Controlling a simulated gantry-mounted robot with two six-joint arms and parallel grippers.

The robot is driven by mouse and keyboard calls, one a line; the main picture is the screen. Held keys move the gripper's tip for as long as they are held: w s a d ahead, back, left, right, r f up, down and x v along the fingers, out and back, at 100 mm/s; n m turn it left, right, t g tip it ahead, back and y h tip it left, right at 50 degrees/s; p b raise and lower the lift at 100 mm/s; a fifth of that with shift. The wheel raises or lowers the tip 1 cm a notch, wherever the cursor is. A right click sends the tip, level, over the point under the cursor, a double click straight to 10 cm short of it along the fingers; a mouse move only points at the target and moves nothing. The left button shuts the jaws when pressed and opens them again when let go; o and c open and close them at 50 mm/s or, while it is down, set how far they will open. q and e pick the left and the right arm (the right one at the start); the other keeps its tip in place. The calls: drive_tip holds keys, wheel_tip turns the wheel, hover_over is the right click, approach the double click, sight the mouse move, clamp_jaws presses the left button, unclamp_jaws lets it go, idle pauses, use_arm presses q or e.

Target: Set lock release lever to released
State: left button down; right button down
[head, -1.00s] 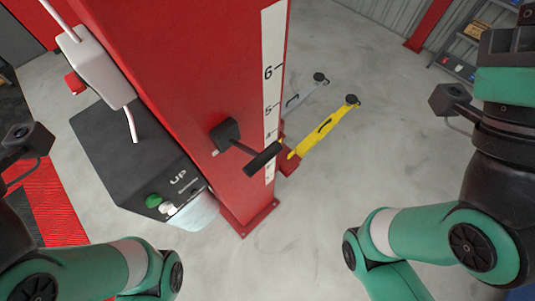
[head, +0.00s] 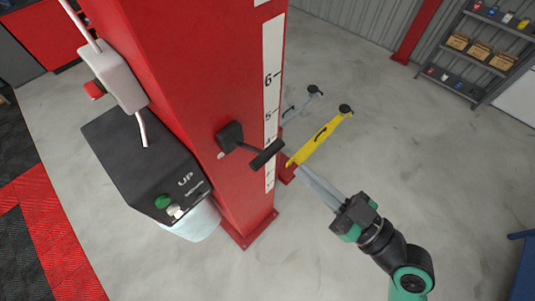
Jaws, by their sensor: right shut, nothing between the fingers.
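The lock release lever (head: 266,154) is a black-gripped handle on a thin rod, coming out of a black mount (head: 230,137) on the red lift post (head: 190,70). It points right and slightly down, in front of the white number scale. My right gripper (head: 302,172) is shut and empty, with its pale fingers pointing up-left toward the lever. The fingertips appear a short way right of and below the lever's grip, apart from it in the picture. My left gripper is out of view.
A black control box (head: 150,165) marked UP, with a green button, is on the post's left. A yellow lift arm (head: 320,138) and a grey arm (head: 300,104) extend behind the lever. Shelves (head: 475,55) stand at the back right.

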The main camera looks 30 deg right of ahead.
drive_tip(key=shift+d+f, duration=0.1)
drive_tip(key=shift+d, duration=0.2)
drive_tip(key=r+b, duration=0.2)
hover_over(274, 154)
drive_tip(key=f, duration=0.3)
drive_tip(key=s+f, duration=0.1)
drive_tip(key=shift+a+f+b, duration=0.2)
drive_tip(key=shift+a+b, duration=0.05)
drive_tip(key=shift+b, duration=0.1)
drive_tip(key=shift+f, duration=0.1)
